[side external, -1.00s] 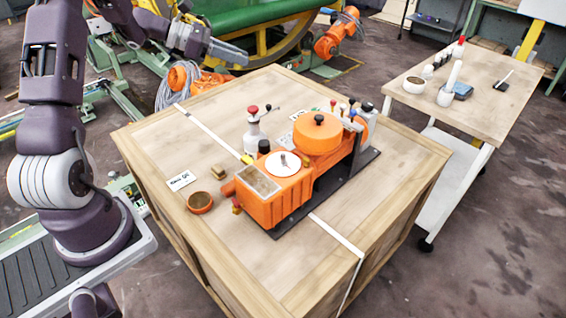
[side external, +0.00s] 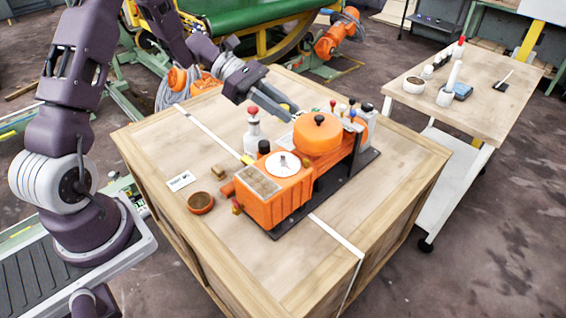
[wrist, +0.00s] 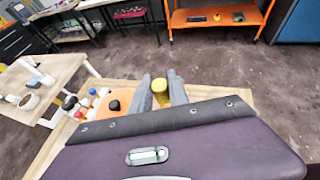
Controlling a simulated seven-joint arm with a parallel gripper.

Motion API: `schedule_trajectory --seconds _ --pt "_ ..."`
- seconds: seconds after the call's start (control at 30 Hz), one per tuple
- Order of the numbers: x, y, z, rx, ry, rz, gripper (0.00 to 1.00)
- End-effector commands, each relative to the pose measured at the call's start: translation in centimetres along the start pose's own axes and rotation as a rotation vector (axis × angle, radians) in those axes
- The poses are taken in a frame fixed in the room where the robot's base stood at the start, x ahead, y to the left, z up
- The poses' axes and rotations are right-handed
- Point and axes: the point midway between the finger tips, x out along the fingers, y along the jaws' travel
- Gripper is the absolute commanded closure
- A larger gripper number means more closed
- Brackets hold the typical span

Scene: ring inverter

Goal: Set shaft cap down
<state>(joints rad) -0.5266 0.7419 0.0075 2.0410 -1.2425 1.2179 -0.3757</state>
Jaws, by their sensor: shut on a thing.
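My gripper (side external: 288,107) is over the back part of the wooden crate top, beside the red-topped bottle and behind the orange machine (side external: 275,207). In the wrist view my gripper (wrist: 163,84) has its two grey fingers closed on a yellow, rounded piece (wrist: 160,90), which I take to be the shaft cap. The machine carries a white disc (side external: 277,166) with a short shaft and a round orange lid (side external: 316,136) with a black knob. Whether the cap touches anything cannot be told.
The red-topped bottle (side external: 253,136) stands close to my gripper. A small bowl (side external: 200,203), a brass block (side external: 217,171) and a white label card (side external: 181,181) lie on the crate's left side. The crate's front area (side external: 290,280) is clear. A side table (side external: 490,105) stands at right.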

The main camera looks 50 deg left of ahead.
Motion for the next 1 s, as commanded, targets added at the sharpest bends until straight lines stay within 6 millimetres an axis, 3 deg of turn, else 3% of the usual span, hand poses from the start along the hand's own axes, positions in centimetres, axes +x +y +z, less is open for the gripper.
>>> schedule_trajectory --seconds 0.2,0.5,1.0 --pt "2.1 0.0 -4.3 -0.007 -0.001 -0.001 1.00" --pt "4.3 0.0 -9.0 -0.004 0.000 0.001 1.00" --pt "4.8 0.0 -9.9 -0.002 0.000 0.002 1.00"
